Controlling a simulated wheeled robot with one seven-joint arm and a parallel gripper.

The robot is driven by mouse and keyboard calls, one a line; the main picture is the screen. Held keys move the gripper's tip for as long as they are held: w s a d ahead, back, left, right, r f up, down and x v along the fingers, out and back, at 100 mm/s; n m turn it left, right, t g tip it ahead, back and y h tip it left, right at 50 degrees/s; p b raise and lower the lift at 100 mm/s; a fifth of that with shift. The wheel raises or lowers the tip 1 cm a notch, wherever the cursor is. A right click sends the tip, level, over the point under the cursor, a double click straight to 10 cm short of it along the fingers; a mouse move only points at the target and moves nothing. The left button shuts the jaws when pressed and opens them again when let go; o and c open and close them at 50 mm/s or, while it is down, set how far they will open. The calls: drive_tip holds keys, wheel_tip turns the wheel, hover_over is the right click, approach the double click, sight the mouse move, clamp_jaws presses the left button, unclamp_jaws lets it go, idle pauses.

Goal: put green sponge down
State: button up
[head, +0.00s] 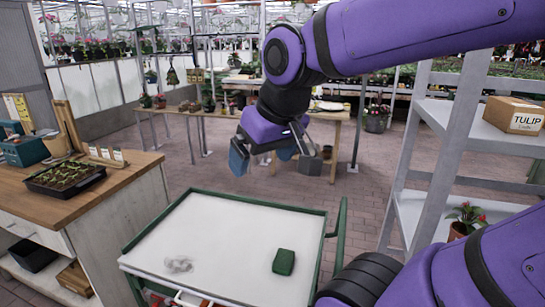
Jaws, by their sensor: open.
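The green sponge (284,262) lies on the white top of the green-framed cart (225,235), right of its middle and close to the near edge. My gripper (262,158) hangs in the air above and beyond the far edge of the cart. Its blue-grey fingers are spread apart with nothing between them. It is well clear of the sponge.
A grey crumpled thing (178,264) lies on the cart's left part. A wooden counter (85,200) with a seedling tray (66,178) stands at left. A grey shelf (440,150) with a TULIP box (514,115) stands at right. The cart's middle is clear.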

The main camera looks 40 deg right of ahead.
drive_tip(key=s, duration=0.2)
drive_tip(key=s+r, duration=0.1)
drive_tip(key=shift+s+a+n, duration=0.15)
drive_tip(key=shift+a+n, duration=0.2)
drive_tip(key=shift+n, duration=0.05)
idle(1.0)
